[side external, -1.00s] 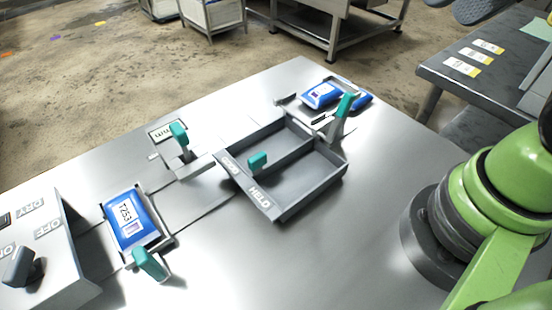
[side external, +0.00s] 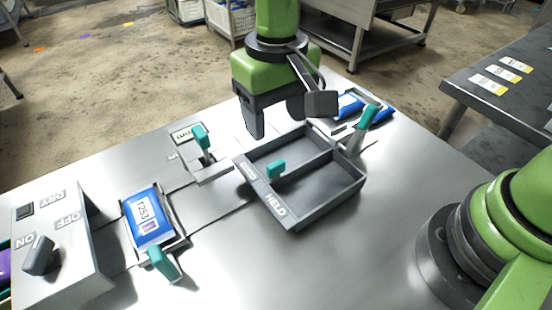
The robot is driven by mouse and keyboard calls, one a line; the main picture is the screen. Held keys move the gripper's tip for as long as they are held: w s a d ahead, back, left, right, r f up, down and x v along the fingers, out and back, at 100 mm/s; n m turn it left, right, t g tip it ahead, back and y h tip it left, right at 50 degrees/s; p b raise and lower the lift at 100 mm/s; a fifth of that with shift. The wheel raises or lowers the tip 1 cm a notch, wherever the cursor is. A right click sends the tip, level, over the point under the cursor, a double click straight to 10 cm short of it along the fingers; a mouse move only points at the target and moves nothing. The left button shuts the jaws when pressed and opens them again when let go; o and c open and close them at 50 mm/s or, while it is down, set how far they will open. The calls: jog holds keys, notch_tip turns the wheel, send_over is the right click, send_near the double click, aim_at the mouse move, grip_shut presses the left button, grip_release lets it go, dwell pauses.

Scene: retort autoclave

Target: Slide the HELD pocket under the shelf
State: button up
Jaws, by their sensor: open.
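A grey two-compartment tray (side external: 318,215) sits on the steel table. Its front wall has a HELD label (side external: 274,205) on the nearer compartment and a small, hard-to-read label on the other. Both compartments look empty. A teal handle (side external: 276,169) stands at the tray's front wall by the divider. My gripper (side external: 275,118) is open and empty, pointing down above the tray's far left corner, apart from the handle. I cannot make out which part is the shelf.
A blue T253 pouch (side external: 146,215) lies in a holder with a teal lever (side external: 163,262). Another teal lever (side external: 201,137) stands behind. Blue pouches (side external: 348,106) and a teal handle (side external: 367,117) are beyond the tray. A switch box (side external: 55,228) is at left.

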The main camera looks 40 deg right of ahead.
aim_at(276, 163)
notch_tip(276, 163, down, 10)
dwell(0.5)
jog(key=shift+c, duration=0.3)
